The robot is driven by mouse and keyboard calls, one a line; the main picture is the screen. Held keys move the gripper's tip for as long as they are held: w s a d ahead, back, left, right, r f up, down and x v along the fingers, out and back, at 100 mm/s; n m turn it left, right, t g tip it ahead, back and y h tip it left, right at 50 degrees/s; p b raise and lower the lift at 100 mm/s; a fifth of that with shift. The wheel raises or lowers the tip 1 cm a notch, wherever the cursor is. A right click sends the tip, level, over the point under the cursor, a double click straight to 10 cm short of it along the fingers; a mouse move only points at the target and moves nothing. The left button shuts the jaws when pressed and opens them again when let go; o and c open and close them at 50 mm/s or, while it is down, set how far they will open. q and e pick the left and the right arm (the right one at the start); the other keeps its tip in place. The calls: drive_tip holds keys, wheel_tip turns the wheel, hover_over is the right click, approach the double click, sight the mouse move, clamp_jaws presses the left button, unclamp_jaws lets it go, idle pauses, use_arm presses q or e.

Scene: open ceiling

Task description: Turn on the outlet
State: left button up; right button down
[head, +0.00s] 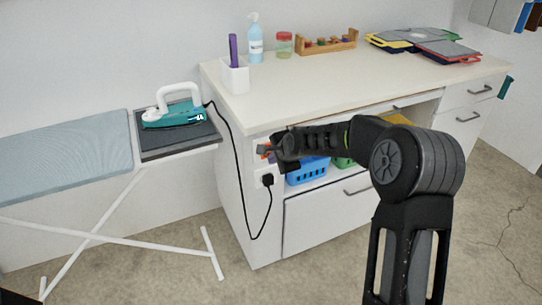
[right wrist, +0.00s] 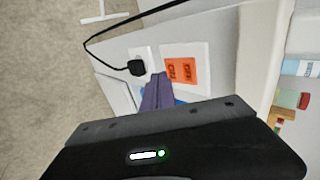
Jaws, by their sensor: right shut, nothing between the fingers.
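An orange double rocker switch (head: 262,149) on a white plate is on the left end of the white cabinet, just below the top. It shows clearly in the right wrist view (right wrist: 182,71). Below it is a white socket with a black plug (head: 267,180) in it; the plug also shows in the right wrist view (right wrist: 137,67). My right gripper (head: 272,150) is shut and empty, its fingertips (right wrist: 158,82) close to the switch and partly covering it in the head view. Contact cannot be told.
A black cord (head: 241,150) loops from the plug to a teal iron (head: 172,112) on the ironing board (head: 65,155) at left. A blue basket (head: 308,171) sits in the open shelf behind my gripper. The desktop (head: 340,80) holds a pen cup, bottle, jar and rack.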

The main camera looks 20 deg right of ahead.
drive_tip(key=shift+w+f, duration=0.1)
drive_tip(key=shift+w, duration=0.85)
drive_tip(key=shift+w+f, duration=0.1)
drive_tip(key=shift+w, duration=0.1)
drive_tip(key=shift+r+p, duration=0.4)
drive_tip(key=shift+r, duration=0.5)
drive_tip(key=shift+s, duration=0.1)
